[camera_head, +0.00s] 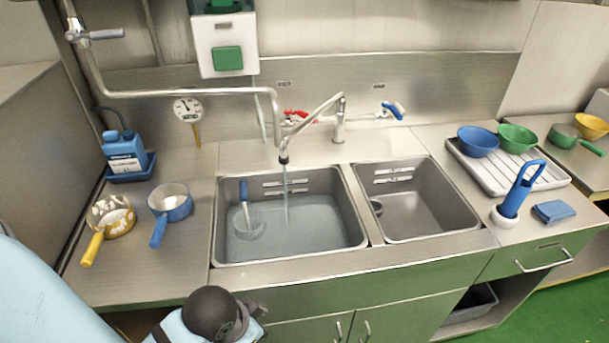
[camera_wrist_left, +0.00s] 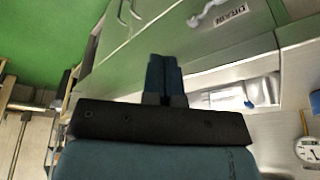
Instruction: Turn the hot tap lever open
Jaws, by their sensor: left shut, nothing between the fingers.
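The hot tap lever (camera_head: 297,114) is red and sits at the back of the sink, left of the tap body (camera_head: 338,122). The tap's spout (camera_head: 284,157) hangs over the left basin (camera_head: 226,252), and a stream of water runs down from it. A blue lever (camera_head: 393,109) is on the right side of the tap. My left gripper is low in front of the counter at the bottom of the head view, mostly hidden by my arm, far from the red lever. In the left wrist view its fingers (camera_wrist_left: 165,80) are shut together and empty. My right gripper is not in view.
The left basin holds water and a blue-handled tool (camera_head: 244,195); the right basin (camera_head: 420,232) looks empty. A blue saucepan (camera_head: 170,203) and a yellow-handled pan (camera_head: 111,215) stand on the left counter. A drain label (camera_wrist_left: 231,14) marks the cabinet.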

